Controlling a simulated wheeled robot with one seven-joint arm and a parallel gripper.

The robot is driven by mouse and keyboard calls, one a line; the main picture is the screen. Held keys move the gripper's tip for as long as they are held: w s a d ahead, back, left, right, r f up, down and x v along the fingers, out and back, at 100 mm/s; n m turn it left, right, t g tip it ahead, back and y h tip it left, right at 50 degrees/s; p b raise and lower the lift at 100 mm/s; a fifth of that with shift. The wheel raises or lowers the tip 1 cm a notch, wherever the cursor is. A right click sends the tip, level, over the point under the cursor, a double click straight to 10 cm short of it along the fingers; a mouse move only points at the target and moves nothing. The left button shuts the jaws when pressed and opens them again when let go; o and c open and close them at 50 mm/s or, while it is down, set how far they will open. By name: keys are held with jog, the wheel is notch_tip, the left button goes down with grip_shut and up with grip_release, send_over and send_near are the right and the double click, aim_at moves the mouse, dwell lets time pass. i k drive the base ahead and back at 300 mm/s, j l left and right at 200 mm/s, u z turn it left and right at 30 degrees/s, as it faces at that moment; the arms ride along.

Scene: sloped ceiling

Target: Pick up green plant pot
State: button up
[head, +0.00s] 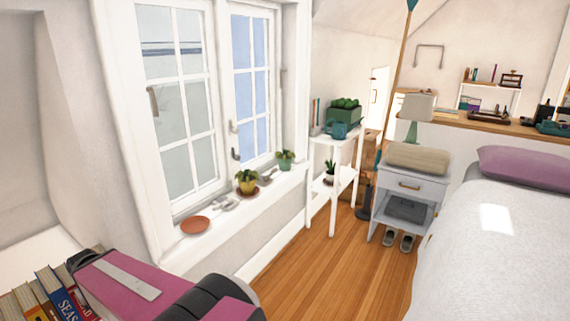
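A small green pot (285,164) with a leafy plant stands upright at the far end of the white windowsill (228,215). A larger green rectangular planter (343,117) with round green plants sits on top of the white shelf stand, farther back. I cannot tell which of the two the task means. My gripper is not visible.
The sill also holds a yellow plant pot (247,186), a terracotta saucer (195,225) and small tools. A teal watering can (340,131) is on the white stand (333,190). A bed (490,250) fills the right. Wooden floor (320,270) is clear between. Books (60,295) are at bottom left.

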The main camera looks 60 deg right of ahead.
aim_at(285, 159)
jog(key=j+z, duration=0.1)
jog(key=j, duration=1.1)
jog(key=k+j+z, duration=0.1)
jog(key=j, duration=1.1)
jog(key=l+z, duration=0.45)
jog(key=i+l+z, duration=0.15)
jog(key=l+z, duration=0.3)
jog(key=i+l+z, duration=0.2)
jog(key=l+z, duration=0.25)
jog(key=i+l+z, duration=0.45)
jog(key=z, duration=0.25)
jog(key=i, duration=0.1)
